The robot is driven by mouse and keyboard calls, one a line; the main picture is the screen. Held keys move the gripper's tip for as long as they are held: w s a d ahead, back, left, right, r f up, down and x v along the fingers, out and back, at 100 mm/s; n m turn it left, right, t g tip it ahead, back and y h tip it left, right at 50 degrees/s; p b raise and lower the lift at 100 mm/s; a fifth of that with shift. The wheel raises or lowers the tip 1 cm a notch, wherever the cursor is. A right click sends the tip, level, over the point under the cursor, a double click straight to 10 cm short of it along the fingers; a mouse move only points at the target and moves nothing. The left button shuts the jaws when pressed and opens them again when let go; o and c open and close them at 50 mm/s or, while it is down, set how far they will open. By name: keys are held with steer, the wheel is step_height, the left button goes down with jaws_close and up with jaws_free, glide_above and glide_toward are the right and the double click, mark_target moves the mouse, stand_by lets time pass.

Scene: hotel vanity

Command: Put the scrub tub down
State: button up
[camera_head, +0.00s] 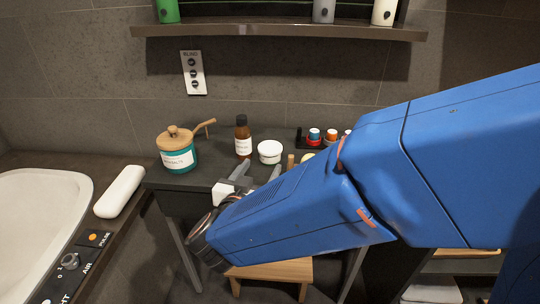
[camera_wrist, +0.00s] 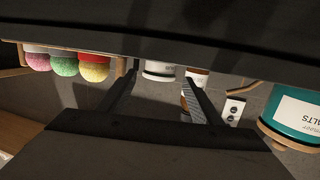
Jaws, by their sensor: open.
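The scrub tub, which I take to be the small white lidded tub (camera_head: 270,152), stands upright on the dark vanity top (camera_head: 215,172). My gripper (camera_head: 258,172) is open in front of it, with nothing held. In the wrist view, which is upside down, the white tub (camera_wrist: 160,70) shows beyond and between the two spread fingers (camera_wrist: 161,75). The fingers look apart from it, though the exact gap is hard to tell. Part of my gripper is hidden behind my blue arm in the head view.
A brown bottle (camera_head: 243,138) stands close left of the tub. A teal salts jar (camera_head: 178,156) with a wooden lid is farther left. A shelf (camera_head: 280,33) hangs above.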

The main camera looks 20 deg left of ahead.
mark_target(267, 159)
steer(key=shift+w+a+f, duration=0.1)
steer(key=shift+w+f, duration=0.15)
steer(key=shift+w, duration=1.1)
steer(key=shift+w+a+f, duration=0.1)
steer(key=shift+w+f, duration=0.2)
steer(key=shift+w, duration=1)
steer(key=shift+w+f, duration=0.25)
steer(key=shift+w, duration=1.1)
steer(key=shift+c, duration=0.3)
steer(key=c, duration=0.9)
steer(key=shift+r, duration=0.1)
